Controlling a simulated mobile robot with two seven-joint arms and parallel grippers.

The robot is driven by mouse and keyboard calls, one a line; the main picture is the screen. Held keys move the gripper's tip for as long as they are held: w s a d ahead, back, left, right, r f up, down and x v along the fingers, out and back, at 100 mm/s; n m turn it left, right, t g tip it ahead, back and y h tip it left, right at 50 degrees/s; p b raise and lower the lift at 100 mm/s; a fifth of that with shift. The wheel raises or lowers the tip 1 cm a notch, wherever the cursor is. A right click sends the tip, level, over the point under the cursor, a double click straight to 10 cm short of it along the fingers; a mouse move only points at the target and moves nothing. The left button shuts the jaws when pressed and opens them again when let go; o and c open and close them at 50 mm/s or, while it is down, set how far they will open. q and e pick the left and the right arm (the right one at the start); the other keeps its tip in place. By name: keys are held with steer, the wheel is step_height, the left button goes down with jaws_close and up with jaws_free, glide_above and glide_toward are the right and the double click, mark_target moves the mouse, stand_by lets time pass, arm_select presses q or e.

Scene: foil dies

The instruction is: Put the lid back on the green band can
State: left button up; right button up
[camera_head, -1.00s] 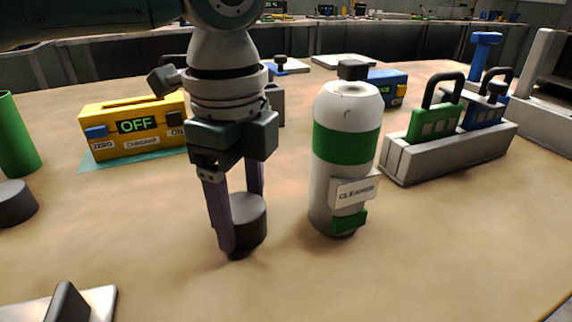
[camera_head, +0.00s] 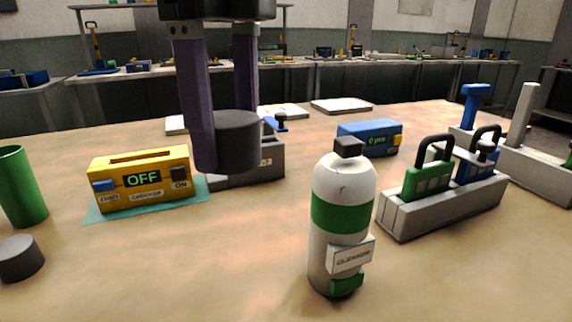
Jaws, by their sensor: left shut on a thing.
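The green band can (camera_head: 326,255) stands upright on the table, white with a green band, a "CLEANER" label and a small dark nozzle (camera_head: 348,147) on top. My left gripper (camera_head: 226,138) is shut on a dark grey round lid (camera_head: 240,141). It holds the lid in the air, left of the can and apart from it. The fingers point down, one on each side of the lid. A second dark grey round piece (camera_head: 20,259) lies at the left edge of the table. My right gripper is not in view.
A yellow box (camera_head: 120,172) reading "OFF" sits on a teal mat (camera_head: 104,212) at left, by a green cylinder (camera_head: 22,187). A grey rack (camera_head: 440,209) with padlock-shaped pieces stands right of the can. A blue box (camera_head: 360,140) is behind.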

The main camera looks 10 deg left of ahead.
arm_select(q)
steer(key=shift+r, duration=1.15)
